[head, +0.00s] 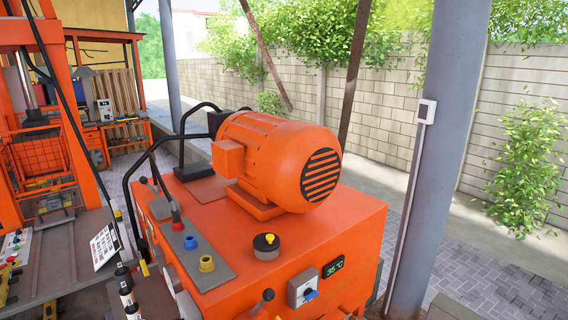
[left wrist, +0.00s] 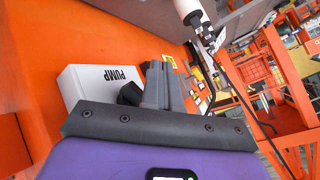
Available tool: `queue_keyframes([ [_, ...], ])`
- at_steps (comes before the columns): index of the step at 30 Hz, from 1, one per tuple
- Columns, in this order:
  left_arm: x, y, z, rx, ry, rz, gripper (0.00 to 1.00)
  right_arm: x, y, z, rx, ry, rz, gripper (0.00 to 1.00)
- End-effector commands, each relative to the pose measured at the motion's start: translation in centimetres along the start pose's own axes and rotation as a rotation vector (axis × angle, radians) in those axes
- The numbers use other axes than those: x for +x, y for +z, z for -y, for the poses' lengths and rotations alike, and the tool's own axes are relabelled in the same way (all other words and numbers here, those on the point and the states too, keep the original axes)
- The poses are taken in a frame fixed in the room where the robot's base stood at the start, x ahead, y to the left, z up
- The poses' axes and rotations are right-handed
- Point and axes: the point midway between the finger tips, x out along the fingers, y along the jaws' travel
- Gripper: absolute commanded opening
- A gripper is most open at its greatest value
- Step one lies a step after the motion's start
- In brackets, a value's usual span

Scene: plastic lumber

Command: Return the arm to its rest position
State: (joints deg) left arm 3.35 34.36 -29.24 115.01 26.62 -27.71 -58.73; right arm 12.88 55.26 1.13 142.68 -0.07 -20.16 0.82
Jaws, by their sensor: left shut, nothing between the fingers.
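My left gripper (left wrist: 161,82) shows in the left wrist view with its dark grey fingers together and nothing between them. It is close to a white box marked PUMP (left wrist: 90,82) on an orange panel. Whether the fingers touch the box cannot be told. Neither of my grippers shows in the head view, and my right gripper is in no view.
The head view shows an orange machine with a motor (head: 275,160), a gauge cap (head: 267,241), a 35 °C display (head: 333,267) and a blue-knobbed switch box (head: 302,290). A grey post (head: 445,130) stands right. An orange press frame (head: 60,70) stands left.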

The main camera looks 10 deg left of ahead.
Motion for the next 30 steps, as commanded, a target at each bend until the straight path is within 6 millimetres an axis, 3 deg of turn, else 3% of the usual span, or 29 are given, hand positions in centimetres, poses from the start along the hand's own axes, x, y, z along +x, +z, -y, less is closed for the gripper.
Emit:
queue_keyframes([
  [1, 0.8, 2.3, -3.9, -0.017, 0.067, 0.029, 0.0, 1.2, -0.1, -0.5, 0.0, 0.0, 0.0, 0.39],
  [3, 0.9, 4.8, -8.7, -0.052, 0.161, 0.068, 0.0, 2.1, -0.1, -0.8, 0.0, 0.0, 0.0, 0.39],
  [8, -0.3, 11.0, -19.3, -0.136, 0.37, 0.19, 0.0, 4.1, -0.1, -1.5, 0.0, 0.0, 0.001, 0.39],
  [12, -3.3, 16.8, -27.9, -0.214, 0.548, 0.335, 0.0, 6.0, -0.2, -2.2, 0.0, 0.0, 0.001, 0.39],
  [15, -6.4, 20.9, -33.0, -0.265, 0.663, 0.456, 0.0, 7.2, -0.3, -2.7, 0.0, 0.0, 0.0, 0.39],
  [18, -9.6, 24.0, -36.7, -0.31, 0.752, 0.567, 0.0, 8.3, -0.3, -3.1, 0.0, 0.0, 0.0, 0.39],
  [21, -12.3, 26.2, -39.1, -0.338, 0.814, 0.655, 0.0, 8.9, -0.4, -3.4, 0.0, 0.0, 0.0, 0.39],
  [25, -14.2, 27.4, -40.4, -0.359, 0.852, 0.716, 0.0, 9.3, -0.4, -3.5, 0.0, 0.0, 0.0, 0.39],
  [30, -14.7, 27.6, -40.5, -0.365, 0.858, 0.729, 0.0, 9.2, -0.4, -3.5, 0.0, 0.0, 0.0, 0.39],
])
